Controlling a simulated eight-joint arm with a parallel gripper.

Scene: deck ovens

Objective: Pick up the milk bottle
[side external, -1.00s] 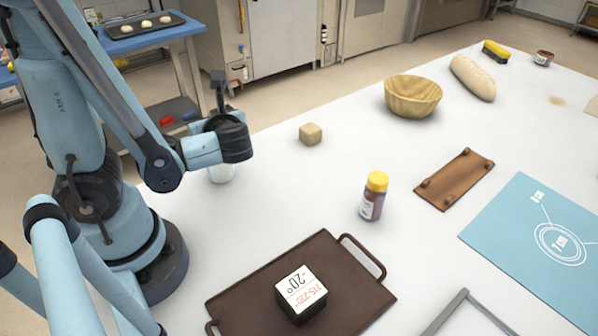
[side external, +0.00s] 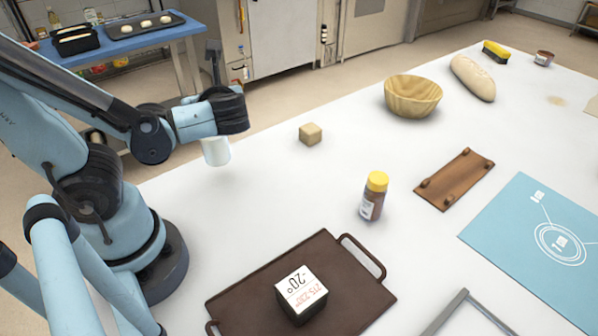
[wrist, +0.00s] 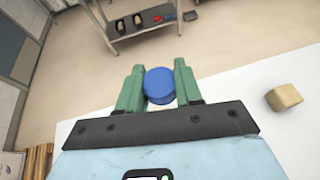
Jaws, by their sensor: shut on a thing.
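The milk bottle shows in the side external view as a white body (side external: 215,151) below my wrist, a little above the table's left edge. Its upper part is hidden behind my gripper there. In the wrist view its round blue cap (wrist: 160,84) sits between the two green fingers of my gripper (wrist: 158,74). My gripper is shut on the bottle. The bottle looks close to upright, slightly tilted.
On the white table are a small beige block (side external: 310,134), a yellow-capped jar (side external: 373,197), a wooden bowl (side external: 413,96) and a brown tray (side external: 240,300) with a printed cube (side external: 301,294). A blue-topped bench (side external: 180,45) stands behind.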

